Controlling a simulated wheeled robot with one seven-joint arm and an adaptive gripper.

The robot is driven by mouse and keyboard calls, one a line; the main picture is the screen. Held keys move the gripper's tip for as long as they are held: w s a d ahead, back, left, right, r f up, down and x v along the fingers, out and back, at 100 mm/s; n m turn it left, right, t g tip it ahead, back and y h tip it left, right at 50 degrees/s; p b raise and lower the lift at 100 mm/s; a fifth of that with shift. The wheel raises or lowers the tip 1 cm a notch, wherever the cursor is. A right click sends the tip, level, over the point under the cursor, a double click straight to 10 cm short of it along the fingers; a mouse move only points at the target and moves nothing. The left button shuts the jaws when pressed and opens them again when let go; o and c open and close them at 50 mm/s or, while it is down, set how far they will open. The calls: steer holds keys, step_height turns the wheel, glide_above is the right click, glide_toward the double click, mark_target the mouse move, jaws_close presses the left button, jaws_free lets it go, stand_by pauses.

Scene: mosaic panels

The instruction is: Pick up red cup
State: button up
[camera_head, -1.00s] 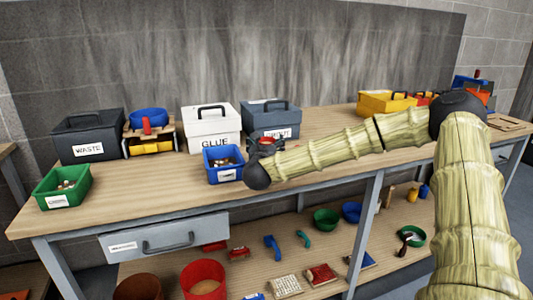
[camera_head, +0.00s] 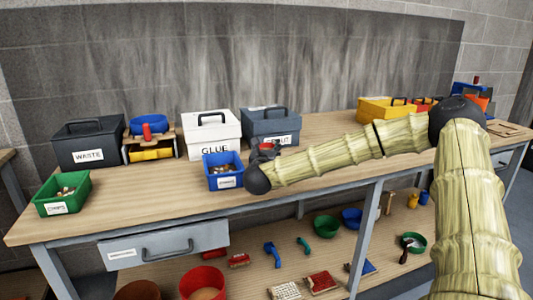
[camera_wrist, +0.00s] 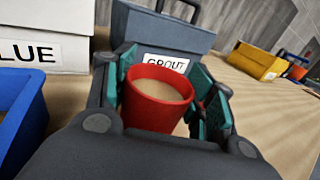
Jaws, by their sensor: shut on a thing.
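The red cup (camera_wrist: 158,97) stands upright between the two fingers of my gripper (camera_wrist: 162,85) in the wrist view. It holds something light brown. The teal pads sit on either side of it and are shut on it. In the head view my gripper (camera_head: 264,150) is at the tabletop in front of the grey GROUT box, with the cup mostly hidden by the arm's end. I cannot tell whether the cup touches the table.
The grey GROUT box (camera_wrist: 152,38) is just behind the cup. A blue bin (camera_head: 222,185) is close on the left, with the white GLUE box (camera_head: 212,148) behind it. A yellow box (camera_head: 385,109) is farther right. The table between is mostly clear.

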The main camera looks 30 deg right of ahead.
steer(key=shift+r, duration=0.45)
steer(key=s+a+r, duration=0.2)
steer(key=s+a, duration=0.2)
steer(key=s, duration=0.2)
steer(key=s+a+r+b, duration=0.1)
steer(key=s+a+r, duration=0.1)
steer(key=s+a, duration=0.3)
steer(key=shift+s, duration=1.2)
